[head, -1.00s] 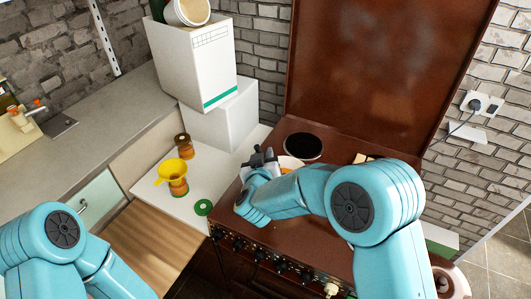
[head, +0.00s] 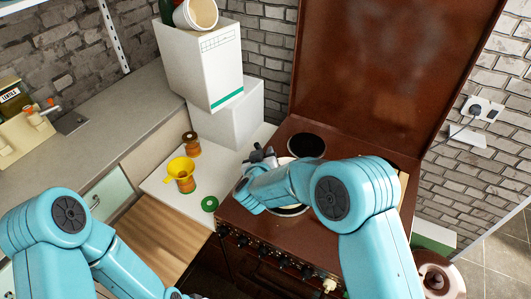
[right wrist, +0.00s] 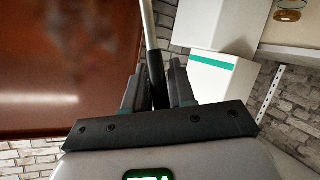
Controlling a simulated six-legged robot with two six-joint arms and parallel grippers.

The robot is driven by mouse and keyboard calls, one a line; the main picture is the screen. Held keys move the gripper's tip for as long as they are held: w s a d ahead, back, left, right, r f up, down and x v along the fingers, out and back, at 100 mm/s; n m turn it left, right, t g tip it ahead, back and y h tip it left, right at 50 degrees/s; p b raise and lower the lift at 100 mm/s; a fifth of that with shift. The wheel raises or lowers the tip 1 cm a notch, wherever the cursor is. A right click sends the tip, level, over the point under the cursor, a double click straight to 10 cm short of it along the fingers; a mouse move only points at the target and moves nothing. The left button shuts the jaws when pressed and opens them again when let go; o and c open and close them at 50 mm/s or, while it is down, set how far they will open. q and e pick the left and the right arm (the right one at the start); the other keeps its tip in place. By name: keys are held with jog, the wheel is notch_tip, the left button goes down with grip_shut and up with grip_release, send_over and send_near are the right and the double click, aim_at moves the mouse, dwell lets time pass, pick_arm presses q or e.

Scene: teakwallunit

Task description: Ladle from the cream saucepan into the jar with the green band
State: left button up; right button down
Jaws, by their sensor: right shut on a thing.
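My right gripper (head: 262,155) is over the left side of the brown stove.
A green ring (head: 209,204) lies on the counter near the stove's left edge. White boxes (head: 228,112) are stacked behind the jars. The raised brown stove lid (head: 390,70) stands behind the burners. A wooden board (head: 160,240) is in front of the counter.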

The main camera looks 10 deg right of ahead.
jog(key=shift+r, duration=0.1)
notch_tip(320, 180, up, 11)
dwell(0.7)
jog(key=shift+f, duration=0.2)
